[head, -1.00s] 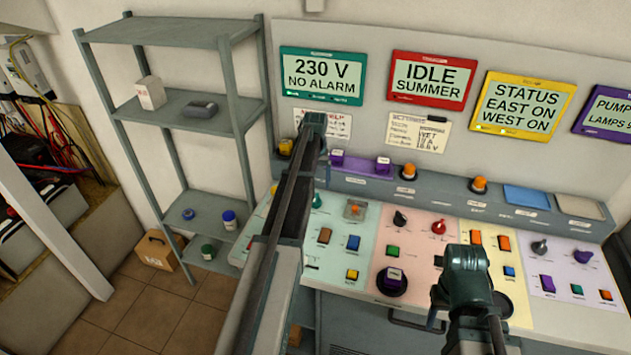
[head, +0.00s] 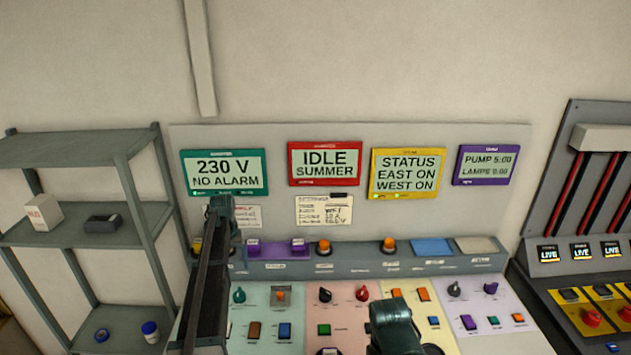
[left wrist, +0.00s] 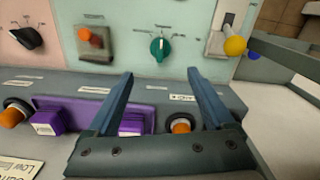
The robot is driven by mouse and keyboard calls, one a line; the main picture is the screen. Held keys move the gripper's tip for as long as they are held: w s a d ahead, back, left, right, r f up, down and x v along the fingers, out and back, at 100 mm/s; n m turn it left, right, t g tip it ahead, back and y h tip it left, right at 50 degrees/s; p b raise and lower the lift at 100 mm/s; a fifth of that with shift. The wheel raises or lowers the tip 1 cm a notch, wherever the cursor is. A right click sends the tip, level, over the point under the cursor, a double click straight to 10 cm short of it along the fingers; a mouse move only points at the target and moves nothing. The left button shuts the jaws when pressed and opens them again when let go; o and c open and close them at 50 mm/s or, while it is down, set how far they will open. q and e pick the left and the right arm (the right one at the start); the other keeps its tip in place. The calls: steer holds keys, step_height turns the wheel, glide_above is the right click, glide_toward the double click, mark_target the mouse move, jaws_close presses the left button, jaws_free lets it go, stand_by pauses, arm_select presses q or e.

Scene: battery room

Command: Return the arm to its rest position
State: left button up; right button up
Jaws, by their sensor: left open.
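My left arm comes in from the lower left in the head view, and its dark end (head: 222,208) stands in front of the console (head: 270,265), below the 230 V screen (head: 224,172). In the left wrist view my left gripper (left wrist: 160,75) is open, with nothing between its two blue-grey fingers. A teal knob (left wrist: 159,47) shows beyond the fingertips, and purple buttons (left wrist: 128,126) lie partly behind the gripper. My right arm (head: 395,325) shows as a dark green link at the lower middle; I cannot make out its gripper.
A grey shelf (head: 120,228) with a white box (head: 42,213) stands at the left. Console knobs and buttons lie below and around both arms. A breaker panel (head: 575,258) with red cables stands at the right.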

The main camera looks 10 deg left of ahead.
arm_select(q)
steer(key=s+d+f+m+b, duration=0.2)
steer(key=s+d, duration=0.4)
steer(key=d, duration=0.4)
steer(key=s+d+f+m+b, duration=0.2)
steer(key=s+d, duration=0.4)
steer(key=d, duration=0.4)
steer(key=s+d+f+m+b, duration=0.1)
steer(key=s+d+m, duration=0.1)
steer(key=s+d, duration=0.6)
steer(key=s+d+f+m+y+b, duration=0.1)
steer(key=s+d+f+m+b, duration=0.1)
steer(key=s+d, duration=0.6)
steer(key=shift+d+m, duration=0.4)
steer(key=shift+d, duration=0.15)
